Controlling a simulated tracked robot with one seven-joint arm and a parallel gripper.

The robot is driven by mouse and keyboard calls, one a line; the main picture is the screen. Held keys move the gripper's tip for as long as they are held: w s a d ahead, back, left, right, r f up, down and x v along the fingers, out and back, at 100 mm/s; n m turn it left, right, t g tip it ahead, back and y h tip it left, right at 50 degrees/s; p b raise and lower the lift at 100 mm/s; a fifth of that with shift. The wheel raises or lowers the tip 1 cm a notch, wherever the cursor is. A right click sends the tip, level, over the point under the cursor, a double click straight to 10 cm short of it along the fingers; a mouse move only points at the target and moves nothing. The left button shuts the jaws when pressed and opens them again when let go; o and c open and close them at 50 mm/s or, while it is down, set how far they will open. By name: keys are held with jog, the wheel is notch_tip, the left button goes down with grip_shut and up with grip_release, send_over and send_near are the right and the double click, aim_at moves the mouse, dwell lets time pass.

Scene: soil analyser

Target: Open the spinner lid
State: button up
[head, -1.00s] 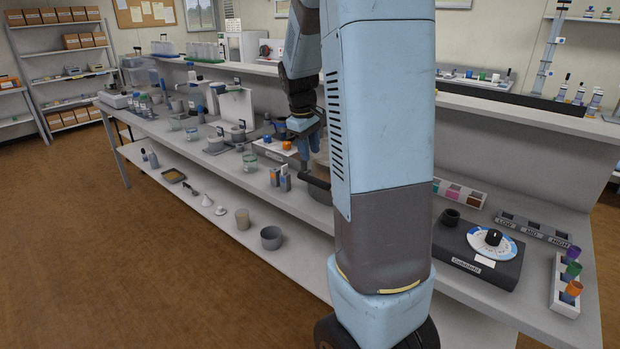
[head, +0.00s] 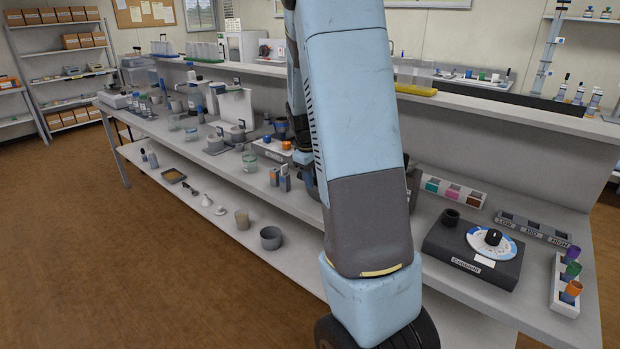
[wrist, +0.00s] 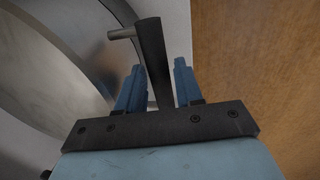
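In the wrist view, the spinner (wrist: 40,75) fills the left side as a large round grey metal body with a curved rim. A dark bar handle (wrist: 152,55) with a short grey peg at its far end stands beside the rim. My gripper (wrist: 160,64) has its two blue fingers apart, one on each side of the handle. A narrow gap shows at the right finger; contact at the left finger is unclear. In the head view, my arm hides most of the spinner and the gripper. Whether the lid is raised cannot be seen.
The bench has a dark control box with a dial (head: 493,237) on the right and a rack of coloured cups (head: 564,284) at its right end. Glassware and small bottles (head: 285,180) stand left of my arm. The lower shelf holds a grey bowl (head: 271,238).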

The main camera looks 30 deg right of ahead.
jog(key=shift+c, duration=0.5)
grip_shut()
